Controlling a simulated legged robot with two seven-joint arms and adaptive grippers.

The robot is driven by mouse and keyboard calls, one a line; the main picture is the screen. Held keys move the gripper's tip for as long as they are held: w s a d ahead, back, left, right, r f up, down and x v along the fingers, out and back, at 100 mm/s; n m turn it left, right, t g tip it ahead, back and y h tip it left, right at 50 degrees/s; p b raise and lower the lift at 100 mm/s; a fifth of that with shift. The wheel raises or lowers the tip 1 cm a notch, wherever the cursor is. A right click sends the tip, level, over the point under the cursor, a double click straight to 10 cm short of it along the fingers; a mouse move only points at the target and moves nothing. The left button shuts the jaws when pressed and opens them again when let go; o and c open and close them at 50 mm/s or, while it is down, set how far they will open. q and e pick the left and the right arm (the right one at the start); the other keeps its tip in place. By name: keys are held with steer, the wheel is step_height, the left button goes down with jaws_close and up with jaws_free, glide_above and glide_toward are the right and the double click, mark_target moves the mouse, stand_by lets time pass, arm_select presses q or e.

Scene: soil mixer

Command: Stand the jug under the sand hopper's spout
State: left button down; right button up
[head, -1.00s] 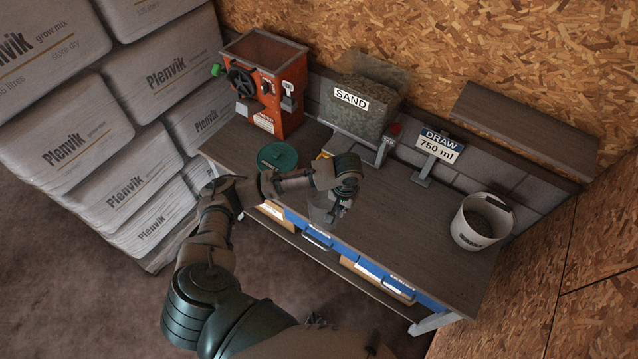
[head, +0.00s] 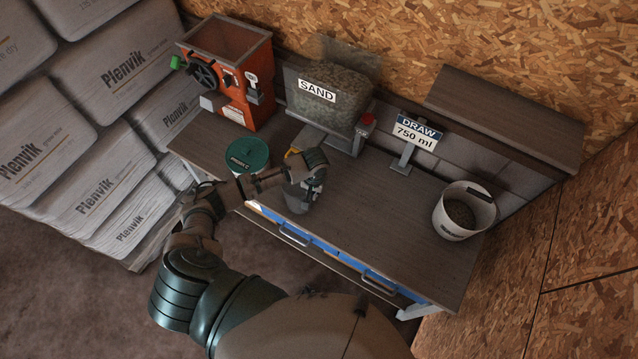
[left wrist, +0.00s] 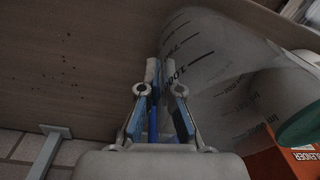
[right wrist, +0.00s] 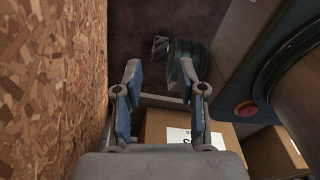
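The clear jug (head: 297,199) is near the bench's front edge, partly hidden by my left gripper (head: 312,187). In the left wrist view the jug (left wrist: 215,75) shows dark graduation marks and lies right of the fingers. The left fingertips (left wrist: 159,72) are nearly together at the jug's near side and look closed on it; the exact grip spot is unclear. I cannot tell whether the jug touches the bench. The sand hopper (head: 335,100), labelled SAND, stands behind on a grey base; its spout is hard to make out. My right gripper (right wrist: 160,75) is open and empty.
An orange machine (head: 230,75) stands at the back left, with a green-lidded tub (head: 247,155) in front. A "DRAW 750 ml" sign (head: 418,132) stands right of the hopper. A white bucket (head: 464,212) is at the right end. The bench between is clear.

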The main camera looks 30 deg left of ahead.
arm_select(q)
steer(key=w, duration=0.2)
steer(key=w+f, duration=0.1)
steer(key=w, duration=0.2)
steer(key=shift+w+d+f, duration=0.1)
steer(key=shift+d+f, duration=0.05)
steer(key=shift+d, duration=0.05)
steer(key=shift+a+f, duration=0.1)
steer(key=shift+a, duration=0.05)
steer(key=c, duration=1.8)
jaws_free()
steer(key=shift+a, duration=0.1)
steer(key=o, duration=0.4)
steer(key=shift+o, duration=0.4)
steer(key=shift+d, duration=0.45)
step_height(320, 180, up, 12)
steer(key=shift+d, duration=0.2)
arm_select(e)
steer(key=shift+w+d, duration=0.4)
steer(key=shift+d, duration=0.2)
